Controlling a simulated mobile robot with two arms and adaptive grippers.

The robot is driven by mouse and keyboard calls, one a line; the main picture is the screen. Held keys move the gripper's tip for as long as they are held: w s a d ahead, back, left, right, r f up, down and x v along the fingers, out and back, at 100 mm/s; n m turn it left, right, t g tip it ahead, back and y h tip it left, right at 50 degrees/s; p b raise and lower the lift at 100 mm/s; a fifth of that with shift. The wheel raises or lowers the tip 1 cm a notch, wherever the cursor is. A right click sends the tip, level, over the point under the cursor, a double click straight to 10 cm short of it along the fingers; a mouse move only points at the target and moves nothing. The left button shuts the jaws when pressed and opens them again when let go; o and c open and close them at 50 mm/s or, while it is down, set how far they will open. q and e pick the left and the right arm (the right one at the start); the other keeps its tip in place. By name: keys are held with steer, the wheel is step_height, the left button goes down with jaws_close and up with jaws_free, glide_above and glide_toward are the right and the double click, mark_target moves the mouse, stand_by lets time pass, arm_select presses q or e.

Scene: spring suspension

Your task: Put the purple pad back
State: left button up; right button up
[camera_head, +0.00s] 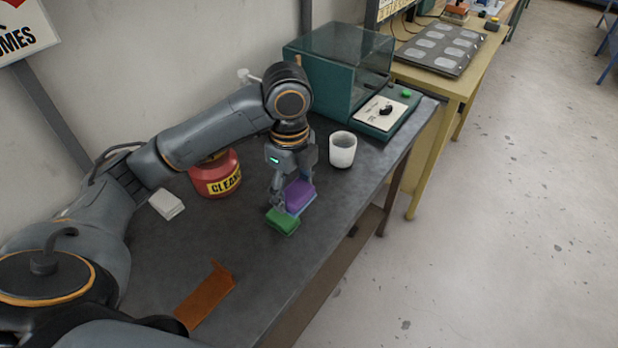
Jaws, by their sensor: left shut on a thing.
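The purple pad (300,196) is between the fingers of my left gripper (292,192), which points down over the dark table and is shut on it. A finger covers part of the pad's left side. A green pad (283,222) lies on the table just in front of the gripper, close to the purple pad. I cannot tell whether the purple pad touches the table or the green pad. My right gripper is not in view.
A white cup (342,150) stands right of the gripper. A red cleaner can (216,175) and a whitish block (167,204) are to the left. An orange-brown strip (206,296) lies at the front. A green machine (345,72) stands behind. The dark table (265,265) is bare near its front edge.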

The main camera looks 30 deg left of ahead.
mark_target(299, 180)
arm_select(q)
steer(key=w, duration=0.1)
steer(key=w+f, duration=0.1)
steer(key=w+a, duration=0.1)
steer(key=shift+w+f+p, duration=0.3)
steer(key=shift+w+p, duration=0.1)
steer(key=w+f, duration=0.2)
steer(key=w+a+f+p, duration=0.1)
steer(key=w+f, duration=0.1)
steer(key=w, duration=0.1)
steer(key=w+a+f, duration=0.1)
steer(key=w+f, duration=0.1)
steer(key=f, duration=0.1)
steer(key=shift+w, duration=0.35)
steer(key=shift+w+a+f, duration=0.1)
steer(key=shift+w+f, duration=0.25)
steer(key=shift+f, duration=0.1)
step_height(299, 180, down, 2)
steer(key=shift+f+p, duration=0.15)
steer(key=shift+p, duration=0.75)
steer(key=shift+f, duration=0.35)
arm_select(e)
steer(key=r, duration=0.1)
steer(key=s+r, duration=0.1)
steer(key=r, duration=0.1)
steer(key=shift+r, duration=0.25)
arm_select(q)
steer(key=shift+f, duration=0.1)
